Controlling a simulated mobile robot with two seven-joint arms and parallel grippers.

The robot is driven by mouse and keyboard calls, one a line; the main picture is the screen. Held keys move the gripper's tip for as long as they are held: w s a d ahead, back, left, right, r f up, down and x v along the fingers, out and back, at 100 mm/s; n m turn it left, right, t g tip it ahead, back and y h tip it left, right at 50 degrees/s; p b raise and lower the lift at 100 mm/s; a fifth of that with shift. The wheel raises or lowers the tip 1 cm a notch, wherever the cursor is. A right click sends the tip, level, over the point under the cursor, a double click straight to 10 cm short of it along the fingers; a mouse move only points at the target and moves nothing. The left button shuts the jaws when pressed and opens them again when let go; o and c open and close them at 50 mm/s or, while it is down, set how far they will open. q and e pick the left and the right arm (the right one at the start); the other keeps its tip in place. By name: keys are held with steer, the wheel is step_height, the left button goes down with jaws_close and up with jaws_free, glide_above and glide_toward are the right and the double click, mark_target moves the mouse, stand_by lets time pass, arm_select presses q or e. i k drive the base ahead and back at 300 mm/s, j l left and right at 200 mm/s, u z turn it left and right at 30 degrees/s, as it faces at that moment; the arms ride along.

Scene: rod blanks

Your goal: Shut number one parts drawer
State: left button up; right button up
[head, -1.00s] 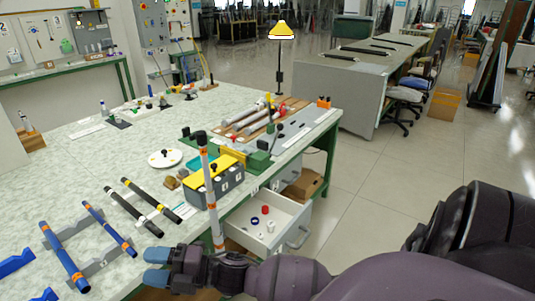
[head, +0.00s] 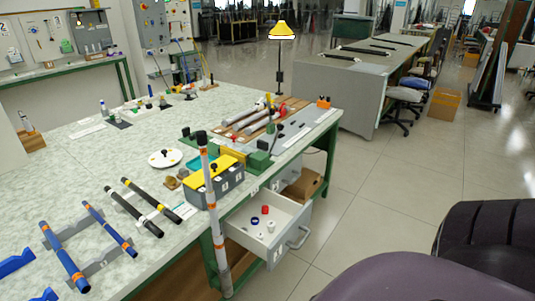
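A pale grey parts drawer (head: 285,243) stands pulled out from under the near right edge of the workbench. Its metal handle (head: 300,239) is on the outer front. A red cap, a blue ring and white pieces lie inside it. A second drawer unit (head: 290,180) is partly visible farther along the bench edge, beside a brown box. I cannot read a number on either. Neither of my grippers is in view.
A tall grey rod (head: 212,205) with a black top and orange bands stands nearly upright at the bench edge, left of the drawer. Black and blue rods (head: 134,215) lie on holders on the bench (head: 60,165).

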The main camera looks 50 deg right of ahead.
mark_target(291, 218)
steer(key=z, duration=1.6)
steer(key=i+l+u, duration=0.2)
steer(key=l+u, duration=0.15)
steer(key=u, duration=0.15)
